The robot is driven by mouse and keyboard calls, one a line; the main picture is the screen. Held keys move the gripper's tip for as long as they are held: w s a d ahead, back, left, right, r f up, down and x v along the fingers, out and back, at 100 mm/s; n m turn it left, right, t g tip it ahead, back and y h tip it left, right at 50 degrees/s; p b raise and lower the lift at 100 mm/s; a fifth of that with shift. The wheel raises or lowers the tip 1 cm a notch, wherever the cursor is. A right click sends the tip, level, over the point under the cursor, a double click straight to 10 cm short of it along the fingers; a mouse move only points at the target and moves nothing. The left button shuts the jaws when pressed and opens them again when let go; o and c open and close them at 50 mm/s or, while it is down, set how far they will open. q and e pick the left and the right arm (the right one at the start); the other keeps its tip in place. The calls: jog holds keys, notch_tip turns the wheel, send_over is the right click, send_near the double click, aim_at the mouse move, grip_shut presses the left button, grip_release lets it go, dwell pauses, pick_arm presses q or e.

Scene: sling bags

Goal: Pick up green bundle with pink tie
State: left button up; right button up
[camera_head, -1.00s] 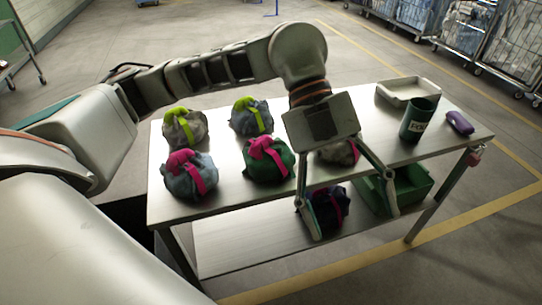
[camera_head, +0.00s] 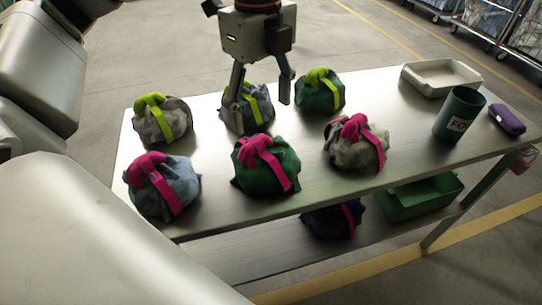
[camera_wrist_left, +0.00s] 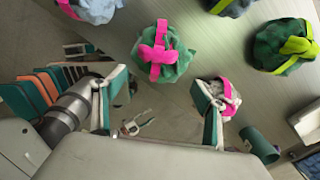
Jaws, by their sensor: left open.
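The green bundle with the pink tie (camera_head: 265,165) sits on the table in the middle of the front row. It also shows at the top middle of the left wrist view (camera_wrist_left: 178,68). My left gripper (camera_head: 260,98) is open and empty in the head view. It hangs above the back row, overlapping the blue-grey bundle with a lime tie (camera_head: 247,108). In the wrist view its two spread fingers (camera_wrist_left: 163,100) stand below the green bundle in the picture, apart from it.
Around it are a blue-grey pink-tied bundle (camera_head: 172,190), a grey pink-tied one (camera_head: 358,155), a grey lime-tied one (camera_head: 165,120) and a green lime-tied one (camera_head: 320,92). A green cup (camera_head: 459,115), white tray (camera_head: 440,78) and purple case (camera_head: 507,119) stand right. A green crate (camera_head: 420,197) is below.

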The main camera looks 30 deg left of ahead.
aim_at(259, 143)
pick_arm(q)
jog(key=shift+f+b, duration=0.35)
jog(key=shift+f, duration=1.65)
jog(key=f, duration=0.4)
jog(key=shift+s+a+f+b, duration=0.2)
jog(key=shift+s+a+b, duration=0.1)
jog(key=shift+s+b, duration=0.05)
jog(key=shift+f, duration=0.2)
jog(key=shift+c, duration=0.5)
pick_arm(e)
jog(key=shift+s+d+f, duration=0.1)
jog(key=shift+s+f, duration=0.1)
jog(key=shift+f, duration=0.25)
jog(key=shift+s+f, duration=0.2)
jog(key=shift+f, duration=0.25)
pick_arm(q)
jog(key=c, duration=1.9)
jog(key=shift+w+r, duration=0.1)
jog(key=shift+r, duration=0.05)
